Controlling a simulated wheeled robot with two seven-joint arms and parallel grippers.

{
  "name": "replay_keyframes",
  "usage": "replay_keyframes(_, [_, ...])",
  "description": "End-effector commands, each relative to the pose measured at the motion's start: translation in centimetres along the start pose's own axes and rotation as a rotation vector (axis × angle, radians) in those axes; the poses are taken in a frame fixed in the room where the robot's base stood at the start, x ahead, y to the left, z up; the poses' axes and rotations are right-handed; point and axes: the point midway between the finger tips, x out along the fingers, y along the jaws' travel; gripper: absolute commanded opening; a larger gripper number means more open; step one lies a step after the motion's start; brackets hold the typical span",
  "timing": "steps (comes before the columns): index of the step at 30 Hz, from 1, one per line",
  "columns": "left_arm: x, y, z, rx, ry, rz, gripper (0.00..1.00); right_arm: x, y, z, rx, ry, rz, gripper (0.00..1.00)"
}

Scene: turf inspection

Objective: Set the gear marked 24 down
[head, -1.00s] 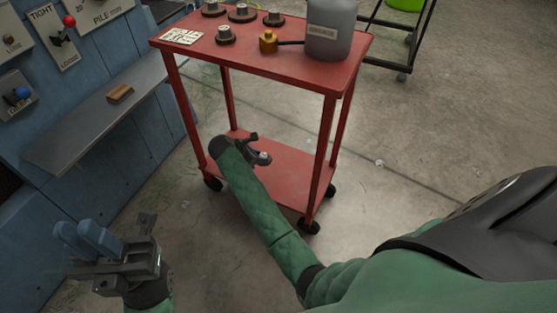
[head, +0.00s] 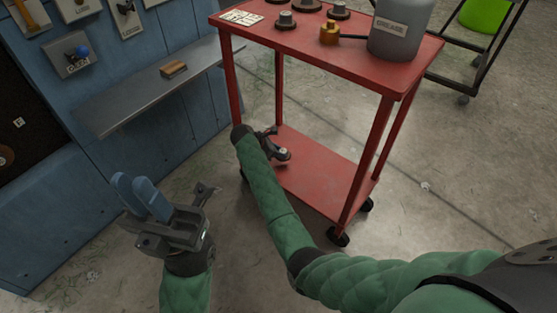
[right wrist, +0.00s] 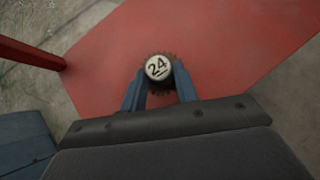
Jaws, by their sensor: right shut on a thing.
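The gear marked 24 (right wrist: 157,69) is in the right wrist view, a dark toothed wheel with a pale hub cap that reads 24. My right gripper (right wrist: 160,80) is shut on it, one blue finger on each side. In the head view my right gripper (head: 278,150) and the gear (head: 283,153) are over the lower shelf (head: 325,185) of the red cart. I cannot tell whether the gear touches the shelf. My left gripper (head: 145,195) is at the lower left, with its blue fingers pointing up and nothing seen between them; its opening is unclear.
The cart's top (head: 360,58) holds several gears, a label card (head: 241,17), a brass piece (head: 329,33) and a grey grease container (head: 400,30). Red legs (head: 365,160) frame the lower shelf, which is otherwise clear. A blue panel with a grey ledge (head: 130,105) stands at left.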

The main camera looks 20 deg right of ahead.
Motion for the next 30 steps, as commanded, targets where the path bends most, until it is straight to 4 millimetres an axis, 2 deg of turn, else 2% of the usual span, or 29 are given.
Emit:
replay_keyframes(9, [-2.0,0.3,0.2,0.01,-0.02,0.02,0.15,2.6,0.0,-2.6,-0.001,0.0,0.0,0.0])
replay_keyframes(17, [-2.2,0.4,0.3,0.008,-0.034,0.036,0.15,2.8,0.0,-2.8,0.0,0.0,0.0,0.0])
replay_keyframes(18, [-2.2,0.4,0.3,0.008,-0.033,0.036,0.15,2.8,0.0,-2.8,0.0,0.0,0.0,0.38])
replay_keyframes(23, [-2.1,0.4,0.3,0.009,-0.03,0.032,0.15,2.8,0.0,-2.8,0.0,0.0,0.0,0.69])
replay_keyframes(30, [-2.1,0.4,0.3,0.009,-0.025,0.028,0.15,2.8,0.0,-2.7,0.0,0.0,0.0,0.7])
